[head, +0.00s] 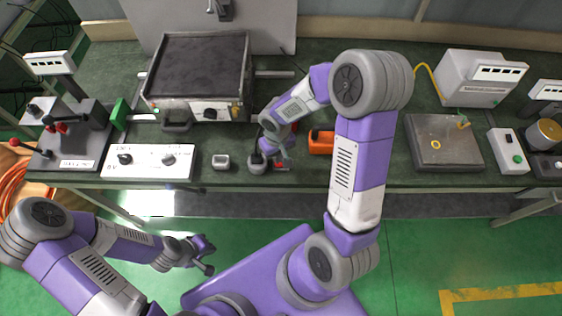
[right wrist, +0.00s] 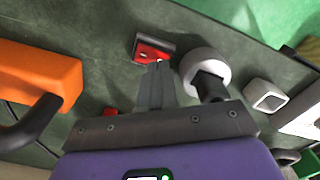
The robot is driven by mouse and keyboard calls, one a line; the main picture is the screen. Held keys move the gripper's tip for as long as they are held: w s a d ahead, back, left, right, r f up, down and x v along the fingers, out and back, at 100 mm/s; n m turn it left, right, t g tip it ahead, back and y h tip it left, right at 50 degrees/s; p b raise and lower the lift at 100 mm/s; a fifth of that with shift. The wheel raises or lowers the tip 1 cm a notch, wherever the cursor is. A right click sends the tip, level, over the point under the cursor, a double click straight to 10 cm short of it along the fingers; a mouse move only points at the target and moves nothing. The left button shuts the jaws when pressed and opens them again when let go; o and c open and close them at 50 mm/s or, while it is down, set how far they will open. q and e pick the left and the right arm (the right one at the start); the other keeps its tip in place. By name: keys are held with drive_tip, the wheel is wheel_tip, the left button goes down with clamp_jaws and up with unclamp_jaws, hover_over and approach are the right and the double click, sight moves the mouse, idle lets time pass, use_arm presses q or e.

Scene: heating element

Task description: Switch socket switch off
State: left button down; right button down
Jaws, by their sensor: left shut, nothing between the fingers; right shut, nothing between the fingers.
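A red switch in a grey frame (right wrist: 152,48) shows in the right wrist view, just beyond my right fingertips (right wrist: 158,66). Beside it stands a round pale socket (right wrist: 205,66) with a black plug in it. In the head view the socket (head: 256,165) is at the front of the bench, and a bit of the red switch (head: 283,166) shows right of it. My right gripper (head: 277,163) is shut and empty, over the switch's near side; whether it touches the switch I cannot tell. My left gripper (head: 209,256) is shut and empty, low in front of the bench.
An orange block (head: 320,142) with a black handle lies right of my right gripper. A small pale box (head: 221,161) and a white control panel (head: 150,163) stand to the left. A hotplate-like device (head: 196,75) is behind. A grey plate (head: 443,141) lies at right.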

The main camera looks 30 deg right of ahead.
drive_tip(key=shift+f+b, duration=0.8)
drive_tip(key=shift+f, duration=0.05)
idle(0.3)
drive_tip(key=shift+r, duration=0.1)
drive_tip(key=shift+r+p, duration=2.65)
drive_tip(key=shift+r, duration=0.85)
drive_tip(key=shift+s+f, duration=0.1)
drive_tip(key=shift+f, duration=0.05)
